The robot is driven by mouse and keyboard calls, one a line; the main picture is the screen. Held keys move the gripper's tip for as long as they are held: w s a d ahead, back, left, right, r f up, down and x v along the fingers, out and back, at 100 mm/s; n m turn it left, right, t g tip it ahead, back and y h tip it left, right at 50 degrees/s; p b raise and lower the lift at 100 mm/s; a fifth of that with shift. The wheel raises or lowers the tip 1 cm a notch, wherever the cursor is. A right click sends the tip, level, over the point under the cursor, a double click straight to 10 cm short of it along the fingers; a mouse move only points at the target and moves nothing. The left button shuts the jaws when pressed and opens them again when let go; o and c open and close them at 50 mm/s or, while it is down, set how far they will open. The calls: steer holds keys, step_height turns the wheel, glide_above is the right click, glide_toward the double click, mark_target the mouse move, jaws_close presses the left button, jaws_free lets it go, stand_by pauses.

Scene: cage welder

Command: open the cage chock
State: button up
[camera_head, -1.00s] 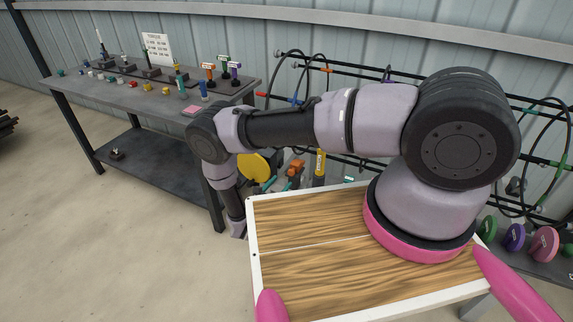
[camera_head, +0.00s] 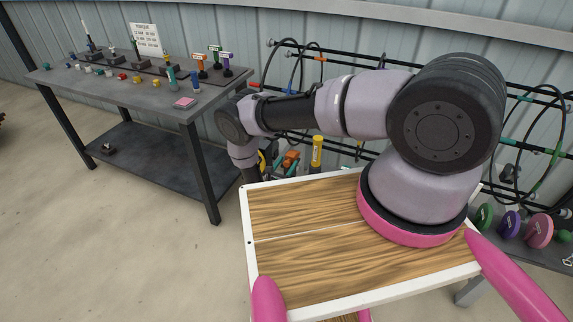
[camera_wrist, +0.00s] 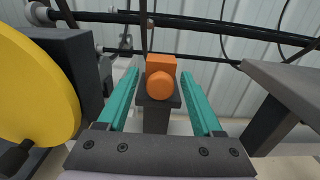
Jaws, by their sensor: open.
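An orange block with a round orange knob (camera_wrist: 161,80) sits on top of a dark post (camera_wrist: 156,115) in the wrist view. It also shows, small, behind my wrist in the head view (camera_head: 289,158). Which part of it is the cage chock I cannot tell for sure. My gripper (camera_wrist: 158,75) has two long teal fingers, spread apart. One finger lies to the left of the orange block and one to the right, with a gap on both sides. Nothing is held. In the head view my forearm and wrist partly hide this area.
A large yellow disc (camera_wrist: 35,85) on a dark mount stands close at left. A grey slab (camera_wrist: 285,90) is close at right. Black pipes (camera_wrist: 200,25) run behind. A yellow post (camera_head: 316,152) stands near the wrist. A workbench (camera_head: 120,90) with small tools is at left.

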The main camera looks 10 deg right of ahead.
jaws_close()
stand_by(1.5)
